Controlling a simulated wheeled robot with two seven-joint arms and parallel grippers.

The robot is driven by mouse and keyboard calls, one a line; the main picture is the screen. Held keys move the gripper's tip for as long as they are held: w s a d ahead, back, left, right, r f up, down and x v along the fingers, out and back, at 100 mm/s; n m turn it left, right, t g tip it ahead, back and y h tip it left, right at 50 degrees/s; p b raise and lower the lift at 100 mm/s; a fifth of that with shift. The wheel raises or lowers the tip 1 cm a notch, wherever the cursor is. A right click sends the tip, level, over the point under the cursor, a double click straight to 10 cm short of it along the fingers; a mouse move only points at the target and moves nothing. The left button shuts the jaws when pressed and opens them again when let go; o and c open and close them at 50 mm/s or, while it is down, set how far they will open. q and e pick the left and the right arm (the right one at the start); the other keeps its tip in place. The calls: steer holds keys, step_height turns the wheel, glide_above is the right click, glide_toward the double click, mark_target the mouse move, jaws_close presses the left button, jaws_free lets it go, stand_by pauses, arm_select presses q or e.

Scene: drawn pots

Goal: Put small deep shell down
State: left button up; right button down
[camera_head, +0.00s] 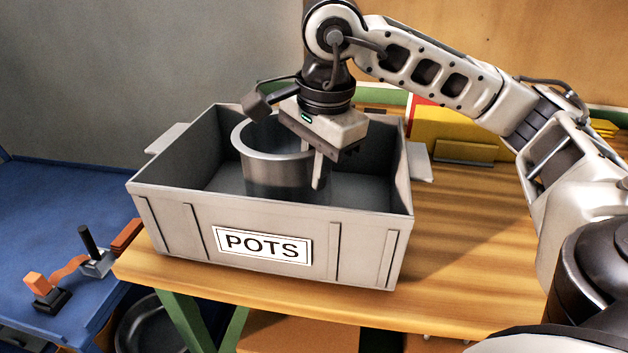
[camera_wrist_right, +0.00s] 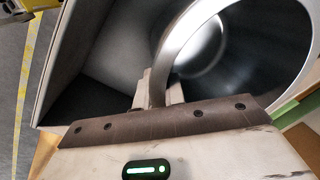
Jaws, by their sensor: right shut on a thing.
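The small deep shell (camera_head: 268,178) is a round, open metal pot inside a grey crate labelled POTS (camera_head: 172,225). My right gripper (camera_head: 312,170) reaches down into the crate and is shut on the right side of the shell's wall. In the right wrist view the shell (camera_wrist_right: 228,50) shows its shiny hollow inside, with its rim between my fingers (camera_wrist_right: 160,92). The shell looks upright. My left gripper is not in view.
The crate stands on a wooden table (camera_head: 470,240). A yellow box (camera_head: 450,132) stands behind it on the right. On the blue surface (camera_head: 40,215) at left lie small tools with orange parts (camera_head: 70,268). A large metal pan (camera_head: 150,325) sits below the table.

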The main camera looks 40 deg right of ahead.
steer(key=shift+f, duration=0.95)
steer(key=c, duration=1.5)
jaws_free()
steer(key=shift+f, duration=0.1)
steer(key=r, duration=0.4)
steer(key=s+r+p, duration=0.1)
steer(key=r, duration=0.3)
steer(key=r+p, duration=0.1)
steer(key=r, duration=0.3)
steer(key=shift+s, duration=0.35)
